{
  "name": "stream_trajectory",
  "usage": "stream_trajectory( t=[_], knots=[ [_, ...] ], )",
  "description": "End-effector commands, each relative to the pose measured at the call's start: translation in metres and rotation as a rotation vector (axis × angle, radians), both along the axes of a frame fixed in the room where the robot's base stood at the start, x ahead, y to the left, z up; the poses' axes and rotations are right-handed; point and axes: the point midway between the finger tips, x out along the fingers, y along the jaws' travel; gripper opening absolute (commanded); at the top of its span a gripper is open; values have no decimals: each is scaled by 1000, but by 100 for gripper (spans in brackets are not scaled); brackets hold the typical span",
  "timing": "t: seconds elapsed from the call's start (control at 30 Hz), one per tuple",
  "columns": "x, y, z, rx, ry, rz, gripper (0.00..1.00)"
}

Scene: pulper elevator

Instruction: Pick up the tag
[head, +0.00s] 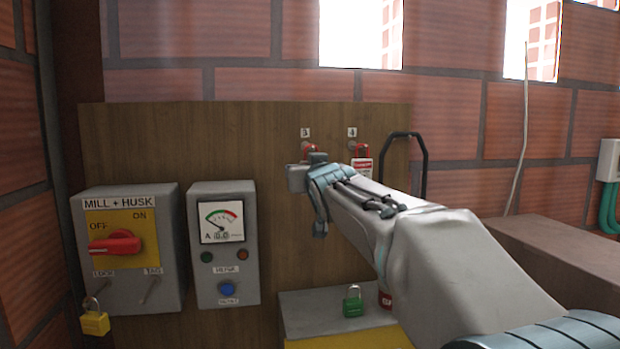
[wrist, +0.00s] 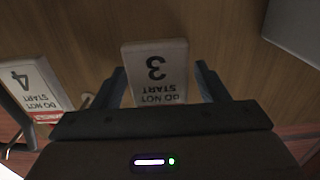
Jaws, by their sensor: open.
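My gripper (wrist: 161,78) is open, with one dark finger on each side of a white tag (wrist: 155,62) in the wrist view. This tag reads "3" and "DO NOT START" upside down; its far end is hidden behind the gripper body. I cannot tell whether the fingers touch it. A second tag (wrist: 37,88), marked "4", hangs to the left in the wrist view. In the head view my gripper (head: 308,190) is at the wooden board below the "3" label, mostly hiding tag 3. Tag 4 (head: 362,166) shows just right of it, below the "4" label.
The wooden board (head: 235,140) carries a MILL + HUSK switch box (head: 128,280) with a red handle (head: 115,243), and a meter box (head: 225,270). A yellow padlock (head: 95,322) hangs left. A green padlock (head: 352,304) sits below my arm. A black handle (head: 424,160) stands right.

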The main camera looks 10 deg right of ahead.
Motion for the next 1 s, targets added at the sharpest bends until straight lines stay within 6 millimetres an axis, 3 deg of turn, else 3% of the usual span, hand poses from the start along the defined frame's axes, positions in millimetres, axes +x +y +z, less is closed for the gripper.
stream_trajectory(
  t=[0.03,0.2,0.57,0.8,1.0],
  knots=[
    [0,0,0,0,0,0,64],
    [0,0,0,0,0,0,20],
    [0,0,2,0,0,0,19],
    [0,1,18,-1,0,2,19],
    [-27,1,19,-1,0,1,19]
  ],
)
